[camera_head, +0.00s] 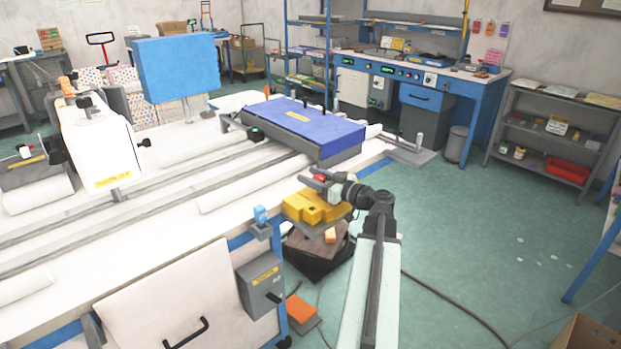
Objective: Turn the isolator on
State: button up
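My arm reaches up from the bottom of the view, and my gripper (314,182) points left at the end of the long white table. Its two pale fingers look spread apart, with a small red knob (320,177) showing between or behind them; I cannot tell whether they touch it. Yellow blocks (305,208) sit just below the gripper. No part is clearly readable as the isolator. A grey box (260,286) with a yellow label is fixed to the table's side, lower left of my gripper. A small blue part (261,214) stands above that box.
The white table (150,232) carries rails, rolls, a white machine head (100,150) and a blue-topped unit (305,125). Cables cross the green floor, which is mostly free to the right. A grey shelf (550,130) stands far right.

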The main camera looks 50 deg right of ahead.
aim_at(324, 182)
jog(key=shift+o, duration=0.6)
jog(key=s, duration=0.7)
jog(key=shift+s+d, duration=0.35)
jog(key=shift+d, duration=0.05)
